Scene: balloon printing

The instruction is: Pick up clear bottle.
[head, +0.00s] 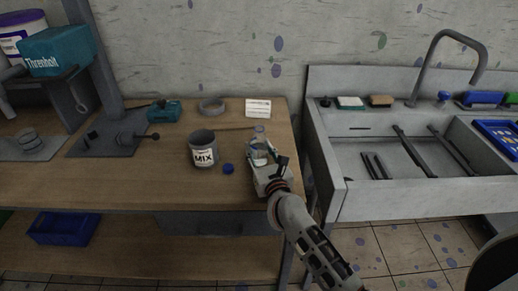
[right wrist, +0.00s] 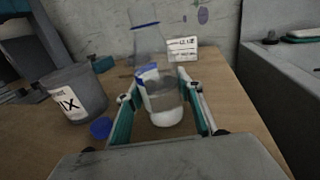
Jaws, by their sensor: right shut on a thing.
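The clear bottle (head: 259,150) stands upright near the right end of the wooden table in the head view. In the right wrist view the bottle (right wrist: 156,75) is between the two fingers, with a blue-marked label and something white at its bottom. My right gripper (head: 262,160) reaches it from the front right and is shut on it. In the right wrist view the fingers of my right gripper (right wrist: 160,108) lie along both sides of the bottle. My left gripper is not in view.
A grey MIX can (head: 203,150) and a blue cap (head: 228,169) stand left of the bottle. A sink (head: 370,205) is to the right. The table's front middle is clear.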

